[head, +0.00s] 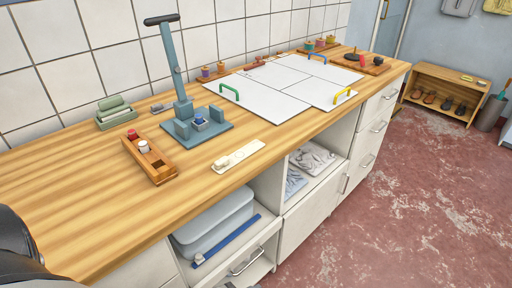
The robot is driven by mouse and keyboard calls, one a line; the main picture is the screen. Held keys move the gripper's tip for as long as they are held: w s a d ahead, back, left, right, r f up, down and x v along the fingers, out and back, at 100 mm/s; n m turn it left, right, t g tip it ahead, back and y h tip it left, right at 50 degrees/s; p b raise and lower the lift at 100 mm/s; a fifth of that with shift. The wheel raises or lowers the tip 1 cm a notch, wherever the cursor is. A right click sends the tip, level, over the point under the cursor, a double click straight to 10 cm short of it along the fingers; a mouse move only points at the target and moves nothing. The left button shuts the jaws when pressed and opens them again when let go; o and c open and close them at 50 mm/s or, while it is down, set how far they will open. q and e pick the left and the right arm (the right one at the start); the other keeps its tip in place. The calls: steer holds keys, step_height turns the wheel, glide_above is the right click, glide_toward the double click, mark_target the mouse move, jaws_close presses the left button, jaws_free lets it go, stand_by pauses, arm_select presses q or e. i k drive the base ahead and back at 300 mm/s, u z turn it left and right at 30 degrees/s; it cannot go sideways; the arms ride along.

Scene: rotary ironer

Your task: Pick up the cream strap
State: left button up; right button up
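A cream strip that looks like the cream strap (243,154) lies flat on the wooden counter (75,190), close to its front edge. A small pale round piece sits near its left end. The strap lies in front of a blue-grey press stand (213,133) and to the right of a wooden box, apart from both. Neither of my grippers shows. A dark, rounded part at the lower left edge seems to be my own arm.
A wooden box (160,172) with small bottles stands left of the strap. White panels (285,85) with coloured handles lie behind right. A green object (115,110) sits near the tiled wall. Open shelves below hold a grey bin (215,220). The counter's left part is clear.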

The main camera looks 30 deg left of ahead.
mark_target(223, 165)
steer(key=i, duration=0.1)
steer(key=u, duration=1.6)
